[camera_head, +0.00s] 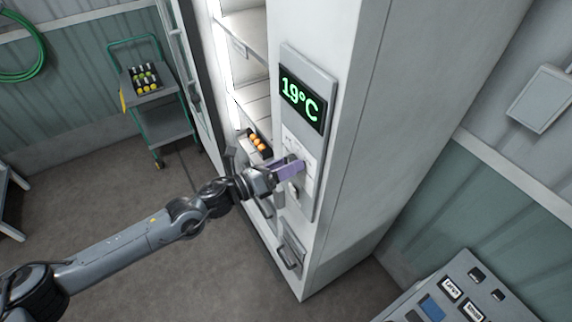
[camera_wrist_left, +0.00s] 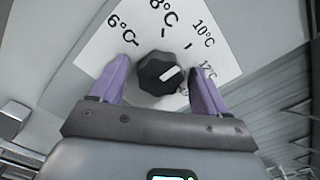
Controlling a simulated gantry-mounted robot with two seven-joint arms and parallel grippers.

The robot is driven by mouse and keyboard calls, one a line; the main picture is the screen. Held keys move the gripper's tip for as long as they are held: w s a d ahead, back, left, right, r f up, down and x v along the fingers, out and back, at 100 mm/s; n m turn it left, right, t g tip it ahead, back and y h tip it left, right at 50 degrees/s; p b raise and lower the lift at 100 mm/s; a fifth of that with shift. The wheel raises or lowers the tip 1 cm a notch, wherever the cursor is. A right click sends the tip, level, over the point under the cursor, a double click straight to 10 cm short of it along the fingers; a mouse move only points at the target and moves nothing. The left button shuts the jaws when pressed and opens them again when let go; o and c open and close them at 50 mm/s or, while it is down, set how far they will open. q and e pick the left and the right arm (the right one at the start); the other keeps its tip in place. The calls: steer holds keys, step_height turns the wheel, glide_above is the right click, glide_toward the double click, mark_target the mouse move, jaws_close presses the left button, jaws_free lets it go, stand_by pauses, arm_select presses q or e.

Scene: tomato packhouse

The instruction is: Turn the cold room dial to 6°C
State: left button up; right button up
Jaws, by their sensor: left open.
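The cold room dial is a black knob (camera_wrist_left: 158,74) with a white pointer mark, on a white label plate (camera_wrist_left: 90,52) printed with temperatures. The 6°C mark is at the plate's upper left, and 8°C, 10°C and 12°C follow clockwise. The white mark points right, roughly toward 12°C. My left gripper (camera_wrist_left: 160,70) is open, its purple fingers on either side of the knob; I cannot tell whether they touch it. In the head view the left gripper (camera_head: 290,169) is at the panel and hides the knob. The display (camera_head: 301,99) above reads 19°C.
The white cold room cabinet (camera_head: 345,150) stands open at its left, with shelves and orange fruit (camera_head: 256,142) inside. A green trolley (camera_head: 166,125) with a crate stands at the back left. A control console (camera_head: 455,295) is at the lower right.

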arm_select(q)
steer(key=c, duration=1)
steer(key=shift+c, duration=0.2)
steer(key=shift+f+n, duration=0.1)
steer(key=shift+n, duration=0.3)
steer(key=shift+n+b, duration=0.9)
steer(key=shift+n, duration=7.8)
